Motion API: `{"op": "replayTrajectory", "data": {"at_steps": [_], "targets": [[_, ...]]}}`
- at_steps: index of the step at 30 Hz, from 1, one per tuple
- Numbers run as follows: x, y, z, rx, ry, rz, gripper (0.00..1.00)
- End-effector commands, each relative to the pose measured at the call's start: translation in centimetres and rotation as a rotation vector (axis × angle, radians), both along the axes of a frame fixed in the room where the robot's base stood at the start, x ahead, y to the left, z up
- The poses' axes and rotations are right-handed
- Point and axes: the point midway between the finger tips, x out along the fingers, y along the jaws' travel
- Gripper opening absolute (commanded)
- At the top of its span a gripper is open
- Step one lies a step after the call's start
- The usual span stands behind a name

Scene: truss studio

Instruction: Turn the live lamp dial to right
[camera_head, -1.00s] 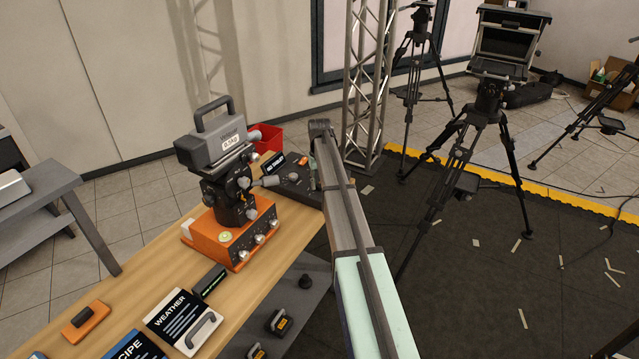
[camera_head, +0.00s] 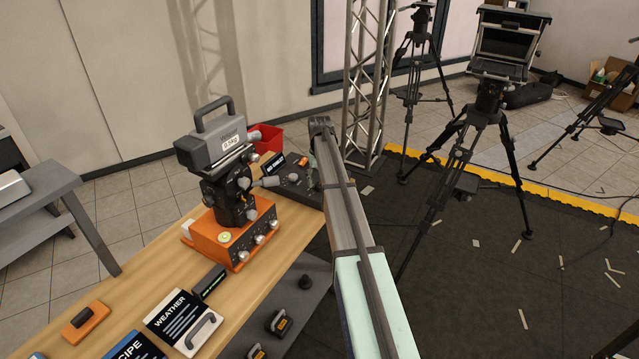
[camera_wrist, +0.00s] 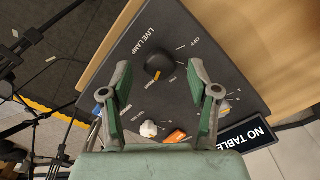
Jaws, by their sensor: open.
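The live lamp dial (camera_wrist: 160,67) is a round black knob with an orange pointer mark, on a dark panel (camera_wrist: 110,68) lettered LIVE LAMP and OFF. In the wrist view the pointer faces the lower side of the picture, away from OFF. My gripper (camera_wrist: 158,70) is open, with one green-grey finger on each side of the dial. Gaps show between the fingers and the dial; I cannot tell their height over the panel. In the head view the panel (camera_head: 296,190) is at the table's far end, and my arm hides the dial and most of the gripper.
A white knob (camera_wrist: 149,129) and an orange switch (camera_wrist: 175,136) sit on the panel near my gripper's base. A NO TABLE sign (camera_wrist: 246,134) stands beside it. An orange box (camera_head: 226,240) carrying a dark mount and grey handled unit (camera_head: 212,148) stands nearby.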

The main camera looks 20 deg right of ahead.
Motion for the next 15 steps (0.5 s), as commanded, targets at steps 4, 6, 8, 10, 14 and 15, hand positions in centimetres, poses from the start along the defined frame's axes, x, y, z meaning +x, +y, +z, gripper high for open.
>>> {"op": "replayTrajectory", "data": {"at_steps": [4,6,8,10,14,15], "targets": [[0.1,0.0,2.5,-0.001,-0.003,0.0,0.61],[0.1,0.0,3.8,-0.001,-0.003,0.0,0.61],[0.1,0.0,5.0,-0.001,-0.003,0.0,0.61],[0.1,0.0,6.4,0.0,-0.002,0.0,0.61],[0.1,0.0,8.5,0.0,-0.002,0.0,0.61],[0.1,0.0,9.0,0.0,-0.001,0.0,0.61]]}}
